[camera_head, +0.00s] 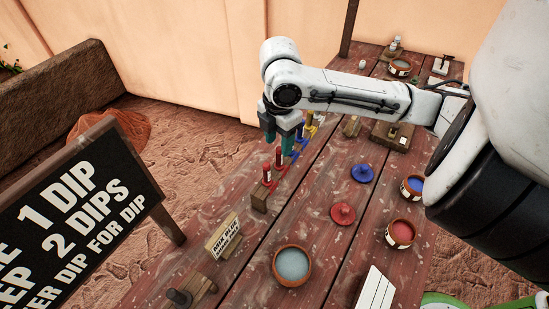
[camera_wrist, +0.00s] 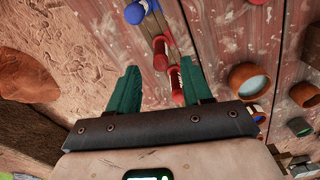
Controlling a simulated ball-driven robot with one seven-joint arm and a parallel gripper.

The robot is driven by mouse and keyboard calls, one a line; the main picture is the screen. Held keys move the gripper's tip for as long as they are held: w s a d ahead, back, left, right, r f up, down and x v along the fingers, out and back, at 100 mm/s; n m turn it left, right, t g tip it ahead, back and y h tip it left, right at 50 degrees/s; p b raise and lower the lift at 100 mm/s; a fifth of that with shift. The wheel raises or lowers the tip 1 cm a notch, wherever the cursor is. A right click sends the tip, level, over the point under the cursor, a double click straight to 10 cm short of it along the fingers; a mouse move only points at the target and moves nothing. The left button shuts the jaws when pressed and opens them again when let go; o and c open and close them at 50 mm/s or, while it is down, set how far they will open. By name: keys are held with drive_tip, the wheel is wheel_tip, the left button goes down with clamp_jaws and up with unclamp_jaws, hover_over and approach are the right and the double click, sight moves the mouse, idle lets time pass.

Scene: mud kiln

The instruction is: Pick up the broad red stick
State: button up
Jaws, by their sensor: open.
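Two red sticks stand in a row on a wooden rack on the table. One red stick (camera_head: 278,157) is beside the blue one; the other red stick (camera_head: 266,174) is at the rack's near end. In the wrist view, the red stick beside the blue one (camera_wrist: 160,53) looks somewhat thicker than the end one (camera_wrist: 176,84), but I cannot tell surely which is broad. My gripper (camera_head: 278,143) hangs over the row with teal fingers apart. In the wrist view, my gripper (camera_wrist: 158,66) is open and empty, with both red sticks showing between its fingers.
Blue stick (camera_wrist: 135,12) and yellow stick (camera_head: 309,122) stand farther along the row. A wooden sign (camera_head: 222,236) stands nearer. Bowls of grey (camera_head: 292,284), red (camera_head: 401,233) and blue glaze, plus red (camera_head: 342,214) and blue lids (camera_head: 362,173), lie to the right.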

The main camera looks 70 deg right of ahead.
sight(279, 158)
drive_tip(key=shift+s+f+p, duration=0.1)
drive_tip(key=shift+f+p, duration=0.25)
drive_tip(key=shift+f, duration=3.3)
clamp_jaws()
